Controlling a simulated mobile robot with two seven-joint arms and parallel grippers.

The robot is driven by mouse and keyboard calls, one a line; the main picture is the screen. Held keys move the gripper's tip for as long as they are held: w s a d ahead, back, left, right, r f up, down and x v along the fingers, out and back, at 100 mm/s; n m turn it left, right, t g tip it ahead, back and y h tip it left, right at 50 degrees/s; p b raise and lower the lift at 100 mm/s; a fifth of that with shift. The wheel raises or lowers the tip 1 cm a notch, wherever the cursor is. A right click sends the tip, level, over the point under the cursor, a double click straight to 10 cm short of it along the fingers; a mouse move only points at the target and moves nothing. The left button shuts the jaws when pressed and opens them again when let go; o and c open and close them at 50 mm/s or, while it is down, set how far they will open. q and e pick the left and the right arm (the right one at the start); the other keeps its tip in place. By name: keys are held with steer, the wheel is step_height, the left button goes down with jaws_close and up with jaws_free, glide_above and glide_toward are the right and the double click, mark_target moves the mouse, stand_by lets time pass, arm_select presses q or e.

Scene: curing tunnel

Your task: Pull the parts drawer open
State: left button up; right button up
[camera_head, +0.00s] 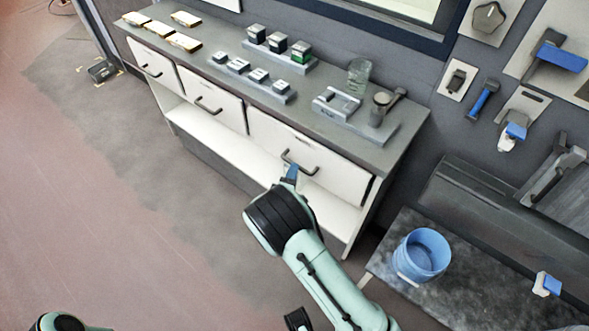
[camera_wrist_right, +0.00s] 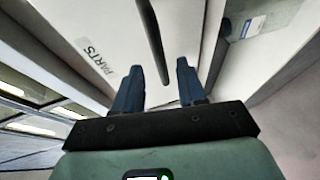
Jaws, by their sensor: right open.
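The parts drawer (camera_head: 340,178) is the white right-hand drawer under the grey counter. Its front, marked PARTS, shows in the right wrist view (camera_wrist_right: 88,28). A dark edge shows at its right end; I cannot tell whether it stands slightly out. Its dark bar handle (camera_head: 301,164) also shows in the wrist view (camera_wrist_right: 152,42). My right gripper (camera_head: 290,173) is at the handle, its blue fingers open. In the wrist view the handle's end lies between and ahead of the fingertips (camera_wrist_right: 158,72); contact is not clear. My left gripper is out of view.
The counter (camera_head: 215,90) carries yellow blocks (camera_head: 185,42), trays of small blocks, a glass (camera_head: 359,77) and a fixture. Two other white drawers (camera_head: 152,66) are to the left. A blue bucket (camera_head: 422,255) stands on a dark bench at right. Open floor (camera_head: 110,200) lies at left.

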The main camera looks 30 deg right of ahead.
steer(key=x, duration=0.3)
steer(key=shift+w+d, duration=0.1)
steer(key=shift+w, duration=0.05)
jaws_close()
steer(key=s+a+p, duration=0.2)
steer(key=s+a, duration=0.2)
steer(key=a, duration=0.6)
steer(key=s+a+p, duration=0.2)
steer(key=s+a, duration=0.2)
steer(key=a, duration=0.6)
steer(key=shift+s+a+p, duration=0.3)
steer(key=shift+a+p, duration=0.05)
